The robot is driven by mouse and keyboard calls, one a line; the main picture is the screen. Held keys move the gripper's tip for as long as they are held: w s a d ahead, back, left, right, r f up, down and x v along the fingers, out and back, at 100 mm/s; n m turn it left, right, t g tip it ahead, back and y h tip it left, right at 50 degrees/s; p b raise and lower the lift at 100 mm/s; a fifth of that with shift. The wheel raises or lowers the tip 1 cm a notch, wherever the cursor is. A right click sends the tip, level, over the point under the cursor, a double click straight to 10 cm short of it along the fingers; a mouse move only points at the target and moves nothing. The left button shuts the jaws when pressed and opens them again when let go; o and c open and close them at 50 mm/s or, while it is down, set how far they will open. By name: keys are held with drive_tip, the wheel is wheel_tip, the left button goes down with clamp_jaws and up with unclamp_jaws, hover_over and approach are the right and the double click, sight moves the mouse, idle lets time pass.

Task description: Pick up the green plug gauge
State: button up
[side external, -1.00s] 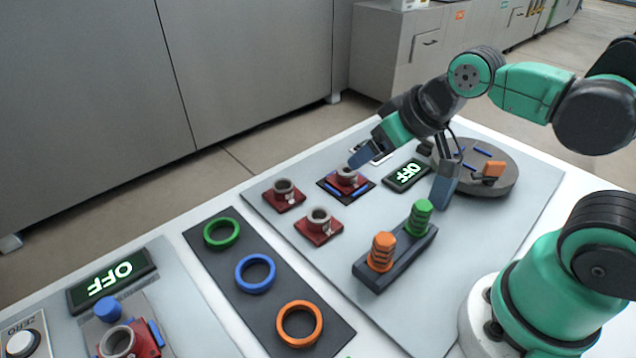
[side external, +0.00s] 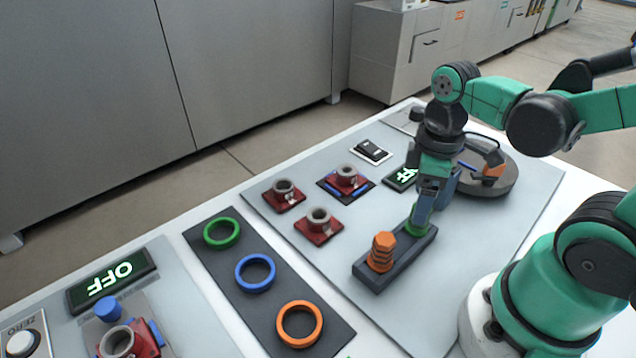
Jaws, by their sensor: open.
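The green plug gauge (side external: 413,229) stands upright in the far end of a dark holder block (side external: 392,269). Most of it is hidden behind my gripper; only a little green shows low down. An orange plug gauge (side external: 381,251) stands upright in the near end of the same holder.
Several red blocks with grey collars, such as this one (side external: 319,225), stand left of the holder. A dark round turntable (side external: 497,177) lies behind my gripper. Green, blue (side external: 255,273) and orange rings lie on a dark mat. The grey plate right of the holder is clear.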

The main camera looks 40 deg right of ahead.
drive_tip(key=shift+f, duration=1.85)
clamp_jaws()
